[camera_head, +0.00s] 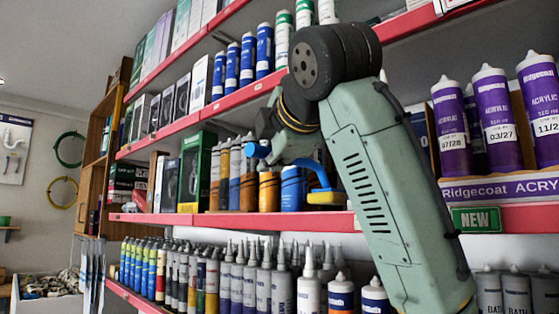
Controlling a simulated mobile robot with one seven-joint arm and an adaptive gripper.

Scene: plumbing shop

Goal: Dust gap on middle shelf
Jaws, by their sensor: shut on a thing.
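My gripper (284,148) is at the end of my green arm, in front of the middle shelf (225,217), and is partly hidden by the arm's wrist. It is shut on a duster with a blue handle (318,172) and a yellow pad (325,198). The handle's rounded end sticks out to the left of the gripper, and the pad hangs low at the right. The pad is close above the red shelf edge; I cannot tell whether it touches the shelf. The shelf space around the pad, right of a blue container (293,190), is partly hidden by my arm.
Left of the duster stand orange-and-grey cartridges (232,178) and a green box (196,172). Purple cartridges (495,118) stand at the right above a NEW tag (476,219). More tubes (245,275) fill the shelf below, and boxed goods and blue cartridges (248,58) the one above.

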